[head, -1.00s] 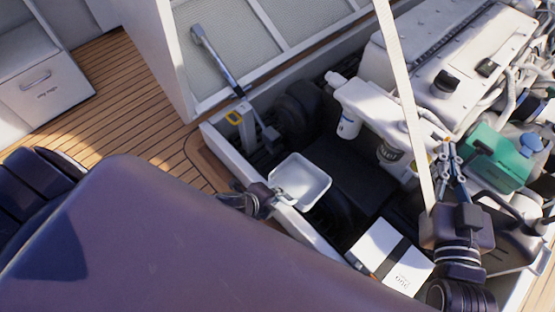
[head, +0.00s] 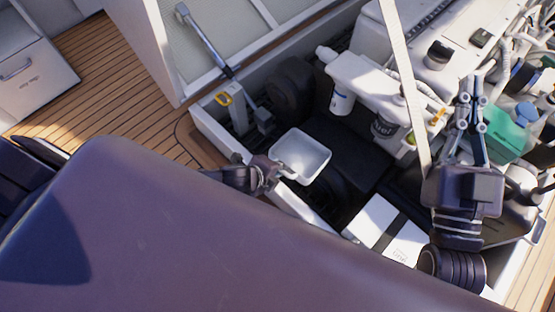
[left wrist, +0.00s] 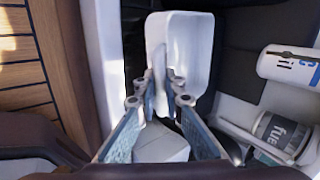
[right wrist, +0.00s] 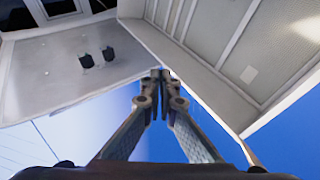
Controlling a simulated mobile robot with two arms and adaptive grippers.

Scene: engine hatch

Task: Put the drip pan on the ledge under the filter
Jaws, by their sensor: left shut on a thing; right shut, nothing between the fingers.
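The drip pan (head: 303,153) is a white, shallow, rounded tray over the near edge of the engine bay. My left gripper (head: 277,175) is shut on its near edge; the left wrist view shows the fingers (left wrist: 160,82) closed on a white tab of the pan (left wrist: 197,45). My right gripper (head: 474,88) points up over the right of the bay, shut and empty, also in the right wrist view (right wrist: 160,78). The white filter (head: 341,101) with a blue mark hangs below a white housing. A second canister marked "fuel" (head: 387,128) is beside it. I cannot make out the ledge clearly.
A white box with a dark strap (head: 385,230) lies in the bay's near part. A pale strut (head: 405,85) crosses upright before the engine (head: 455,35). The bay's white coaming (head: 215,135) runs along the left. A green part (head: 508,137) is at right.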

